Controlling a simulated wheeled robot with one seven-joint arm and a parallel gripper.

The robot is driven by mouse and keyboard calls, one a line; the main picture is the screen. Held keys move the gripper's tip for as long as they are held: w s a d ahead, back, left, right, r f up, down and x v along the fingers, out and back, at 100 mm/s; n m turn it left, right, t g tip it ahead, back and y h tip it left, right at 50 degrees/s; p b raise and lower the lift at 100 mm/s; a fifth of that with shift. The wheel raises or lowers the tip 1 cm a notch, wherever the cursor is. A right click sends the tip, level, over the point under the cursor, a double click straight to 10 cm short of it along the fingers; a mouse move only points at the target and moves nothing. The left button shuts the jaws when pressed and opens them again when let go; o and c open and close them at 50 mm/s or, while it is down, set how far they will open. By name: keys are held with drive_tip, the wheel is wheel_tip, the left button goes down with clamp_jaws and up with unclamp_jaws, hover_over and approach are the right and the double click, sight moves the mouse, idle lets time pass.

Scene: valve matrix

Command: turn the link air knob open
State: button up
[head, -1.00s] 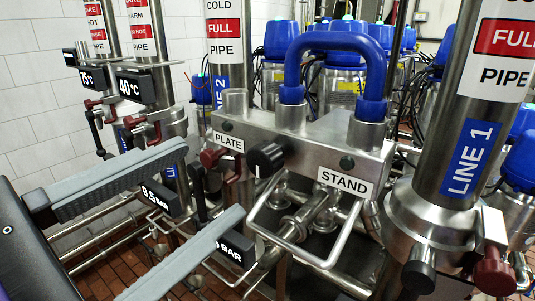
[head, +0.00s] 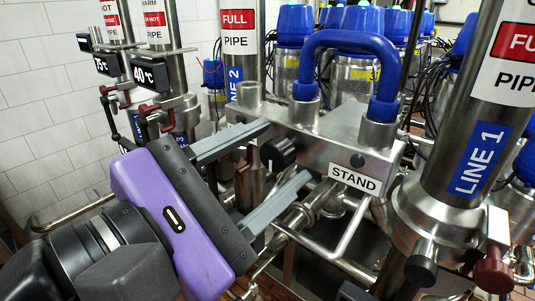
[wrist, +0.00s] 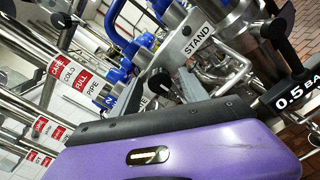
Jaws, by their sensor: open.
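The black round knob (head: 280,153) sits on the front of the steel link box (head: 330,150), left of the STAND label (head: 354,180). What looks like the same knob shows just past my gripper's body in the wrist view (wrist: 160,82). My gripper (head: 286,150) is purple with two grey fingers. It is open, with its fingertips above and below the knob in the head view. I cannot tell whether a finger touches the knob. The knob's pointer mark is hard to make out now.
A blue U-shaped pipe (head: 350,42) stands on top of the box. A steel loop handle (head: 345,240) juts out below it. The LINE 1 column (head: 470,150) with a black handle (head: 422,265) and a dark red handle (head: 492,272) stands at the right.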

clamp_jaws()
drive_tip(key=shift+f+n, duration=0.1)
drive_tip(key=shift+n, duration=0.2)
drive_tip(key=n+b, duration=0.2)
drive_tip(key=n, duration=0.1)
drive_tip(key=shift+n, duration=0.3)
drive_tip(key=n, duration=0.4)
drive_tip(key=shift+n, duration=0.3)
drive_tip(key=n, duration=0.4)
drive_tip(key=shift+s+n, duration=0.1)
drive_tip(key=shift+n, duration=0.2)
drive_tip(key=shift+n+p, duration=0.9)
drive_tip(key=shift+n, duration=1.3)
